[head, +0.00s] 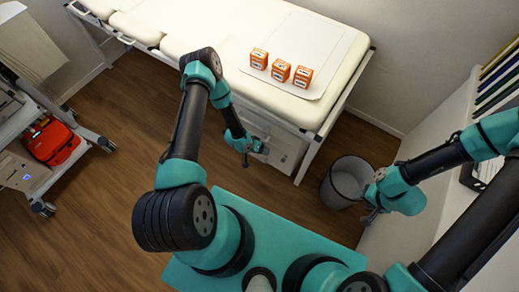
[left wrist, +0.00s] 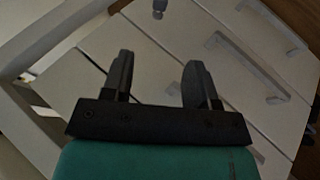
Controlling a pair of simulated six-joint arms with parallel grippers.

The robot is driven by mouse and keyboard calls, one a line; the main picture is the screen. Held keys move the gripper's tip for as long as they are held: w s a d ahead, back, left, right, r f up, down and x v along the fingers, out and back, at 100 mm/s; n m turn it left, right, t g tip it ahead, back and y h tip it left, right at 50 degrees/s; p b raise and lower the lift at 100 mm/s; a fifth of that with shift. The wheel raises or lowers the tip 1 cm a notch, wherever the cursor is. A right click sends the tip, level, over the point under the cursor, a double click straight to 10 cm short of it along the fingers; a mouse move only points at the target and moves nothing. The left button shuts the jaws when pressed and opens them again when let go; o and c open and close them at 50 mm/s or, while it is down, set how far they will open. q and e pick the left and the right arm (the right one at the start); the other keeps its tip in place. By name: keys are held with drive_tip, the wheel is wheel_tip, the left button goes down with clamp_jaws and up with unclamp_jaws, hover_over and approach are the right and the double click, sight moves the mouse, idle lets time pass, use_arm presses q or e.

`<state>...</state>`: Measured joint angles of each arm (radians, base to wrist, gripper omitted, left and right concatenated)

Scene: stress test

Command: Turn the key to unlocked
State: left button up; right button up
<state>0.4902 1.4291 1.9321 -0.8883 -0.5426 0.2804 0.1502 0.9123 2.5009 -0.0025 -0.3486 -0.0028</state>
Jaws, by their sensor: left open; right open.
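A white drawer cabinet (head: 286,151) stands under the padded examination table. The left wrist view shows its drawer fronts (left wrist: 150,58) and bar handles. In the head view I cannot make out the key. My right gripper (head: 371,212) is open beside the bin, away from the cabinet.
Three orange boxes (head: 281,70) stand on a paper sheet on the examination table (head: 205,38). A grey bin (head: 335,190) stands near my right gripper. A cart with a red bag (head: 50,141) is at the left. The wooden floor (head: 105,185) between is clear.

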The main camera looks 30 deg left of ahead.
use_arm(q)
drive_tip(key=shift+v, duration=0.85)
drive_tip(key=shift+c, duration=0.3)
drive_tip(key=shift+d, duration=0.1)
drive_tip(key=shift+c, duration=0.8)
drive_tip(key=shift+w+d+f, duration=0.1)
drive_tip(key=shift+w+f, duration=0.05)
drive_tip(key=shift+w, duration=0.15)
drive_tip(key=c, duration=0.3)
drive_tip(key=shift+w+d+f+m+y, duration=0.25)
drive_tip(key=shift+w+d+m+y, duration=0.15)
drive_tip(key=shift+w+d+y, duration=0.4)
drive_tip(key=c, duration=0.4)
drive_tip(key=shift+d+y, duration=0.35)
drive_tip(key=shift+y, duration=0.35)
clamp_jaws()
drive_tip(key=shift+w+d+r+m+g+y, duration=0.2)
drive_tip(key=shift+w+d+r+m+y, duration=0.1)
drive_tip(key=shift+d, duration=0.2)
drive_tip(key=shift+w+d+r+m+g+y, duration=0.2)
drive_tip(key=shift+w+d+y, duration=0.1)
drive_tip(key=shift+d, duration=0.25)
